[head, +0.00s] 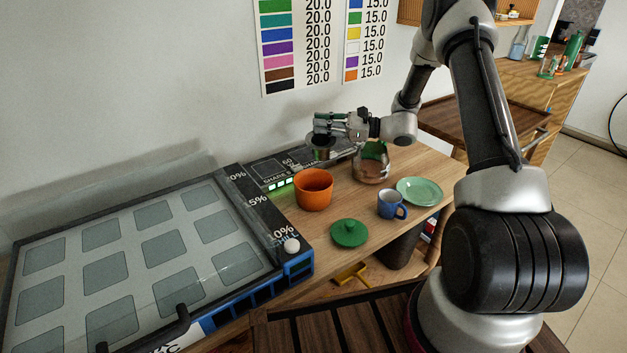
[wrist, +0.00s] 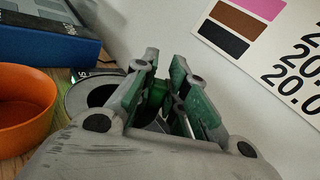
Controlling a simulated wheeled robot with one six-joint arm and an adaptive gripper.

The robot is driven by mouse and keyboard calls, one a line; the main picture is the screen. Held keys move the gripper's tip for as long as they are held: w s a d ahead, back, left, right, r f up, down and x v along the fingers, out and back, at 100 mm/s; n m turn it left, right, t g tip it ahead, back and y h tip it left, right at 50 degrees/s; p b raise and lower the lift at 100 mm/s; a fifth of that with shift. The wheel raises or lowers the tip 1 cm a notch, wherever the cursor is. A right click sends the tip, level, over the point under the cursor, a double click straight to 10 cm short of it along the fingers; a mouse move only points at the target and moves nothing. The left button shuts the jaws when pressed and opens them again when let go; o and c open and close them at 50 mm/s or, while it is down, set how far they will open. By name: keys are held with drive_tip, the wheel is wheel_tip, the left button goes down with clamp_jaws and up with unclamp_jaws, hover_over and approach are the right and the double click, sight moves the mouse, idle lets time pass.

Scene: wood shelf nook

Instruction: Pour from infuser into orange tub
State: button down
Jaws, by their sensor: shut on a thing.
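The orange tub (head: 313,190) stands upright on the wooden counter, its opening facing up; its rim also shows at the left of the wrist view (wrist: 22,108). My gripper (head: 322,125) is behind the tub and above it, near the wall. It is shut on the infuser (head: 321,150), a small grey cup that hangs below the fingers and looks about upright. In the wrist view the infuser's round grey rim and dark opening (wrist: 92,96) show beside the fingers, with a green part (wrist: 157,92) between them. The infuser's contents are not visible.
A glass pot (head: 370,168) with a green rim and brownish contents stands right of the tub. A green lid (head: 349,233), a blue mug (head: 391,205) and a mint plate (head: 419,190) are nearer the front. A panelled unit (head: 140,265) fills the left. The wall is close behind.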

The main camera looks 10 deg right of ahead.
sight(319, 147)
drive_tip(key=shift+s+a+f+n, duration=0.1)
drive_tip(key=shift+s+a+n, duration=0.1)
drive_tip(key=shift+s+n, duration=0.25)
drive_tip(key=shift+s+a+n, duration=0.2)
drive_tip(key=shift+s+n, duration=0.05)
drive_tip(key=shift+s, duration=0.25)
drive_tip(key=shift+s+a+r+n, duration=0.25)
drive_tip(key=shift+s+n, duration=0.25)
drive_tip(key=shift+s, duration=0.15)
drive_tip(key=shift+s+a+r+n, duration=0.25)
drive_tip(key=shift+s+n, duration=0.25)
drive_tip(key=shift+s, duration=0.1)
drive_tip(key=shift+s+a+f+n, duration=0.2)
drive_tip(key=shift+s+a+n, duration=0.05)
drive_tip(key=shift+s+n, duration=0.3)
drive_tip(key=shift+s+a+f, duration=0.1)
drive_tip(key=shift+s+a, duration=0.05)
drive_tip(key=shift+s, duration=0.2)
drive_tip(key=shift+s+a+r+n, duration=0.2)
drive_tip(key=shift+s+n, duration=0.25)
drive_tip(key=shift+n, duration=0.2)
drive_tip(key=shift+s+a+r+n, duration=0.15)
drive_tip(key=shift+s+r+n, duration=0.05)
drive_tip(key=shift+s+n, duration=0.4)
drive_tip(key=shift+s+a+r+n, duration=0.2)
drive_tip(key=shift+s+n, duration=0.15)
drive_tip(key=shift+n, duration=0.35)
